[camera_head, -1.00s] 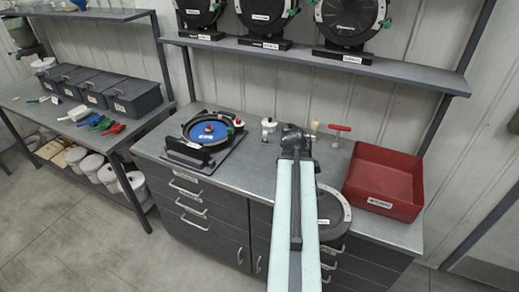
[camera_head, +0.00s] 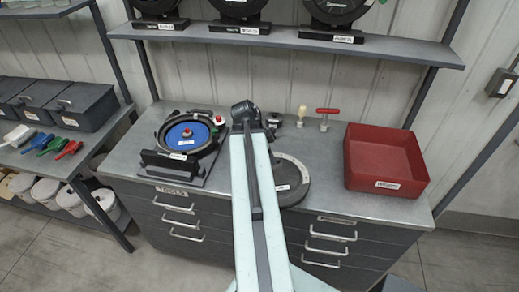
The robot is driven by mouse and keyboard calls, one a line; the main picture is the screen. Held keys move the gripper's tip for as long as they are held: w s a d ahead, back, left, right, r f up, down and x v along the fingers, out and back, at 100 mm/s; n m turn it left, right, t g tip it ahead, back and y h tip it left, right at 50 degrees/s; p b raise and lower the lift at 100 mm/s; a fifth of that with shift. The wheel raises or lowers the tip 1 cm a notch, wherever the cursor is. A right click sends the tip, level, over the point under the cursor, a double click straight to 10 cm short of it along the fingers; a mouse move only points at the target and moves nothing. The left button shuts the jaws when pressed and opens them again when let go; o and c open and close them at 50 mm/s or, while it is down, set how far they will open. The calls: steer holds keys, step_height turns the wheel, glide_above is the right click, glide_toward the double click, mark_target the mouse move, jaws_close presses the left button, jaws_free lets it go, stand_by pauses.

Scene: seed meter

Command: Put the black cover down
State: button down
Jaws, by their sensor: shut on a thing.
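The black cover (camera_head: 295,181) is a round dark disc with a pale grey ring edge and a small white label. It shows to the right of my arm, over the front middle of the grey bench; my arm hides its left part. How high the cover is above the bench I cannot tell.
A seed meter with a blue disc (camera_head: 188,134) stands on the bench (camera_head: 335,194) at left. A red bin (camera_head: 386,181) stands at right. Some bench before the bin is clear.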

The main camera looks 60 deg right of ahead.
steer(key=shift+w, duration=0.1)
steer(key=s+d+f+b, duration=0.1)
steer(key=s+d, duration=0.1)
steer(key=d, duration=0.2)
steer(key=s+d+f+b, duration=0.2)
steer(key=s+d, duration=0.1)
steer(key=d, duration=0.2)
steer(key=s+d+f+b, duration=0.2)
steer(key=s+d, duration=0.1)
steer(key=d, duration=0.1)
steer(key=shift+s+d+f, duration=0.1)
steer(key=shift+d+f, duration=0.1)
steer(key=shift+d, duration=0.15)
steer(key=shift+r, duration=0.2)
steer(key=shift+f, duration=0.1)
steer(key=c, duration=1.4)
jaws_free()
steer(key=shift+o, duration=0.2)
